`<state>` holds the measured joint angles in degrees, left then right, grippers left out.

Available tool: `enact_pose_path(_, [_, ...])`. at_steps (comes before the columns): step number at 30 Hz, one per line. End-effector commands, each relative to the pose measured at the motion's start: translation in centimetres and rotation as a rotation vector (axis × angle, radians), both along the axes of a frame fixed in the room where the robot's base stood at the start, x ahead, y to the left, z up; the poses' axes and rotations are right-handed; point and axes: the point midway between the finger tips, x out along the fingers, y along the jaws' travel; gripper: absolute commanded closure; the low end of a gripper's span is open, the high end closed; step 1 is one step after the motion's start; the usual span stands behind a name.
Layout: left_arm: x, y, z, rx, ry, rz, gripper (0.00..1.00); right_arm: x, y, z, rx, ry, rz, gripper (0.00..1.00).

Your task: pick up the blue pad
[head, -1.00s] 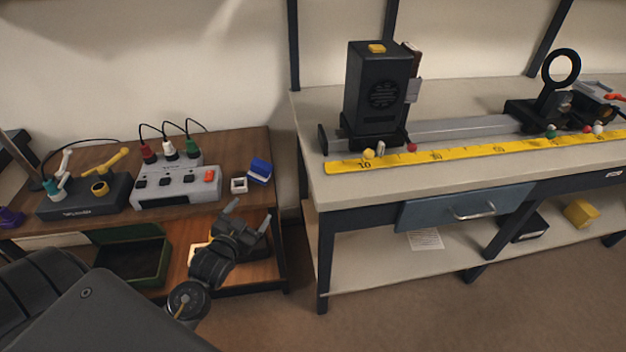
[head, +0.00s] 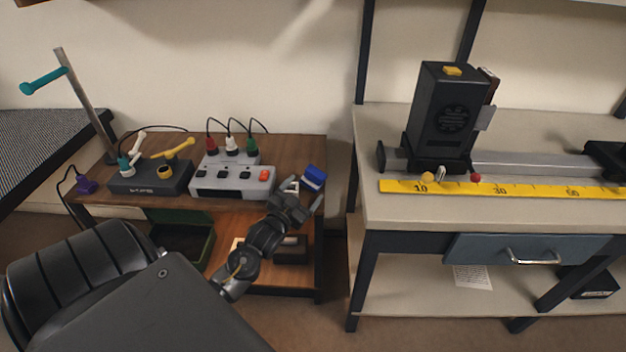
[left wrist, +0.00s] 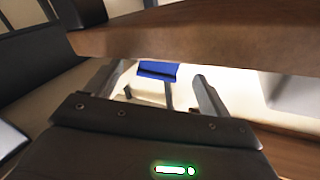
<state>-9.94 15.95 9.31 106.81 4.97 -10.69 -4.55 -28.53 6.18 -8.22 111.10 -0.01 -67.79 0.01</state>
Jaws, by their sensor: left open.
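The blue pad (head: 313,177) is a small block, blue with a pale band, near the right end of the wooden table's top. My left gripper (head: 302,192) is open and empty at the table's front right edge, just below and left of the pad in the head view. In the left wrist view, blue (left wrist: 158,69) shows beyond and between the two spread fingers (left wrist: 163,88), apart from them. A small white square holder (head: 290,185) beside the pad is partly hidden by my gripper. My right gripper is in neither view.
The wooden table (head: 300,148) also holds a grey switch box (head: 232,180) with plugs and a black box (head: 150,180). Its edge (left wrist: 200,45) looms close in the wrist view. A pale workbench (head: 400,215) stands right, across a narrow gap.

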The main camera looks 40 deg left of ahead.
Motion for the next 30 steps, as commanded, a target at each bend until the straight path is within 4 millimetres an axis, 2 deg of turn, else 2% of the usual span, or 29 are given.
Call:
enact_pose_path(12, [4.7, 1.0, 0.2, 0.000, -0.001, -0.001, 0.18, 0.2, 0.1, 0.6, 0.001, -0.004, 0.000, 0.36])
enact_pose_path(20, [5.0, 1.0, 0.2, 0.000, 0.000, -0.001, 0.18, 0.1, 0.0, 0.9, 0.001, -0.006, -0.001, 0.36])
enact_pose_path(23, [5.0, 1.1, 0.2, 0.000, 0.000, -0.001, 0.29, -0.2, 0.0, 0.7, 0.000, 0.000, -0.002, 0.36])
enact_pose_path(30, [5.0, 1.1, 0.2, 0.000, 0.000, -0.001, 0.60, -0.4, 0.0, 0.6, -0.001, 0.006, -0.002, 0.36])
